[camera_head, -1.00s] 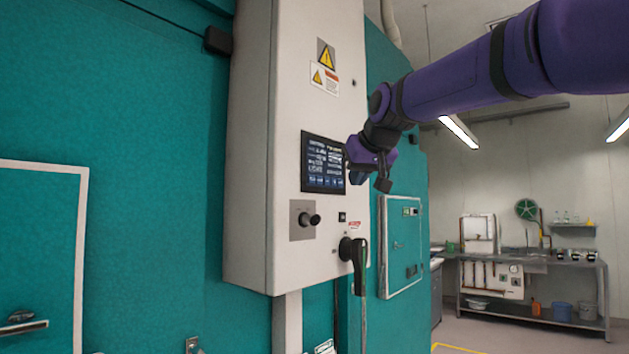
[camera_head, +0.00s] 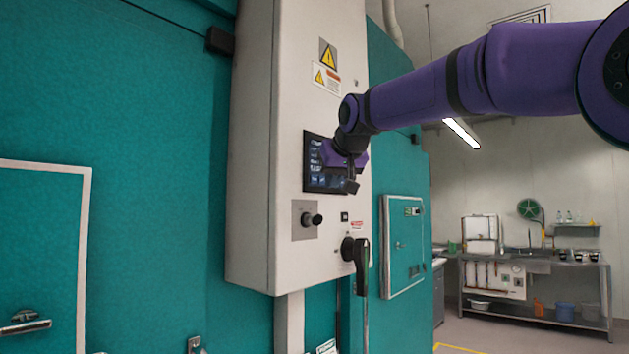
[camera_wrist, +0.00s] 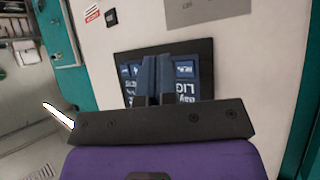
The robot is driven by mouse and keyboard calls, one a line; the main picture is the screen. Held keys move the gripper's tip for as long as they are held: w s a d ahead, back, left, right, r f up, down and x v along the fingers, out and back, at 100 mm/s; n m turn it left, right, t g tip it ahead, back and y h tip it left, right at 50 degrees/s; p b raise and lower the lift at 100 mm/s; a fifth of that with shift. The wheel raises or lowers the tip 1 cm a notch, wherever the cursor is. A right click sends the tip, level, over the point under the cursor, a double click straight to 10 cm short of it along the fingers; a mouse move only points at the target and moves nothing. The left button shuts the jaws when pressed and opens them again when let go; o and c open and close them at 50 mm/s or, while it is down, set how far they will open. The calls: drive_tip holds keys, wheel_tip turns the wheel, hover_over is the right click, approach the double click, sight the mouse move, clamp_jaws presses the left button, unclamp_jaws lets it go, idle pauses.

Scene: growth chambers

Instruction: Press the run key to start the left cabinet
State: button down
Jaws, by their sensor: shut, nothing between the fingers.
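The left cabinet's control box (camera_head: 255,150) is a tall white-grey case on the teal wall. Its dark touch screen (camera_head: 313,182) shows white text and blue keys and is partly covered by my gripper. My gripper (camera_head: 330,157) is shut and empty, in front of the screen's right part. In the wrist view, the two fingers (camera_wrist: 156,80) are together over the screen (camera_wrist: 205,52), with blue keys showing on both sides. I cannot tell which key is the run key, nor whether the fingertips touch the glass.
Below the screen are a round knob (camera_head: 312,219) on a grey plate and a black rotary handle (camera_head: 357,262). Warning labels (camera_head: 327,54) sit above. A smaller teal cabinet door (camera_head: 402,245) stands to the right, and a steel bench (camera_head: 540,262) is at the back.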

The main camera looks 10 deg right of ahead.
drive_tip(key=shift+w+a, duration=0.5)
drive_tip(key=shift+w, duration=0.25)
drive_tip(key=shift+w+a, duration=0.1)
idle(1.6)
drive_tip(key=shift+w+a, duration=0.15)
drive_tip(key=shift+w, duration=0.05)
drive_tip(key=shift+w+a, duration=0.2)
drive_tip(key=shift+w, duration=0.05)
idle(0.7)
drive_tip(key=shift+s+d, duration=0.1)
idle(0.3)
drive_tip(key=shift+s+d, duration=0.35)
drive_tip(key=shift+s, duration=0.15)
drive_tip(key=shift+s, duration=0.1)
drive_tip(key=shift+s+d, duration=0.75)
drive_tip(key=shift+s, duration=0.25)
drive_tip(key=shift+s+d, duration=0.7)
drive_tip(key=shift+s, duration=0.25)
